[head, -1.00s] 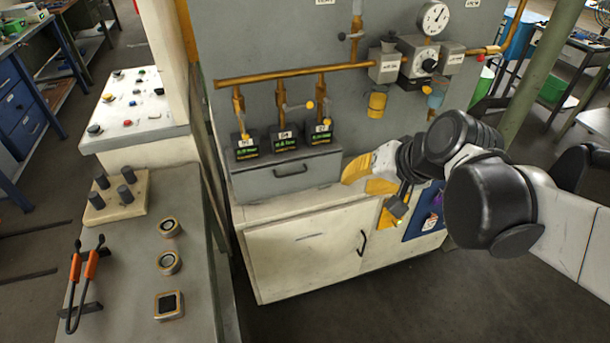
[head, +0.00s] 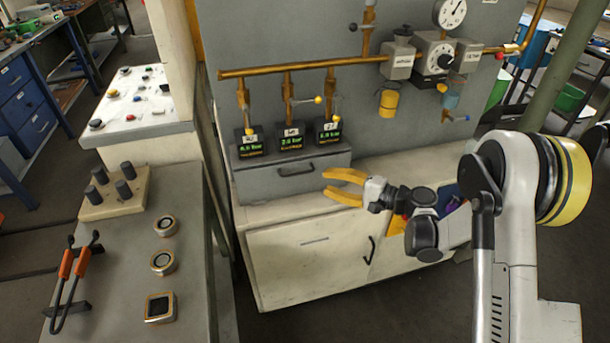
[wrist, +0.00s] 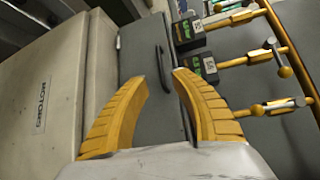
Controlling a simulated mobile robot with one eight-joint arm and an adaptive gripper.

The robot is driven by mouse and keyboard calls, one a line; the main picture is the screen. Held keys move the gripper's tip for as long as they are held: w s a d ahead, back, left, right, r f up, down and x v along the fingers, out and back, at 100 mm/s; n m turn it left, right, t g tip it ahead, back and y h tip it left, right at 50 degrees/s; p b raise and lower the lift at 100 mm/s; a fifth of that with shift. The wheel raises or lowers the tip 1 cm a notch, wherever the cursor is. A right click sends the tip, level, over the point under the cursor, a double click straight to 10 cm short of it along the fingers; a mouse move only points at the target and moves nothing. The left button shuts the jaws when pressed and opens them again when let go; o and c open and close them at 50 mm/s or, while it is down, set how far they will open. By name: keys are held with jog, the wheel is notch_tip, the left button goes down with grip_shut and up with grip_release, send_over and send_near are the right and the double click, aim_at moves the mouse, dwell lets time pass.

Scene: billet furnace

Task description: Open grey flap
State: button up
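The grey flap (head: 250,184) is the front of a low grey box on the white cabinet. It is shut, with a dark bar handle (head: 296,168) across it. In the wrist view the flap (wrist: 137,48) appears turned on its side, and its handle (wrist: 161,66) shows between and beyond my fingertips. My gripper (head: 324,183), with yellow fingers, is open and empty. It is in front of the flap's right end in the head view, to the lower right of the handle, with no visible contact.
Several valve levers with yellow knobs (head: 318,99) and small displays (head: 289,138) sit above the flap. The white cabinet door (head: 300,262) is below. A console (head: 115,260) with orange-handled tongs (head: 72,268) stands at left. Gauges (head: 452,12) are upper right.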

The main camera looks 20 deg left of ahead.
aim_at(299, 174)
jog(key=b+x, duration=0.3)
jog(key=x, duration=0.7)
jog(key=shift+a, duration=0.35)
jog(key=shift+c, duration=0.3)
grip_shut()
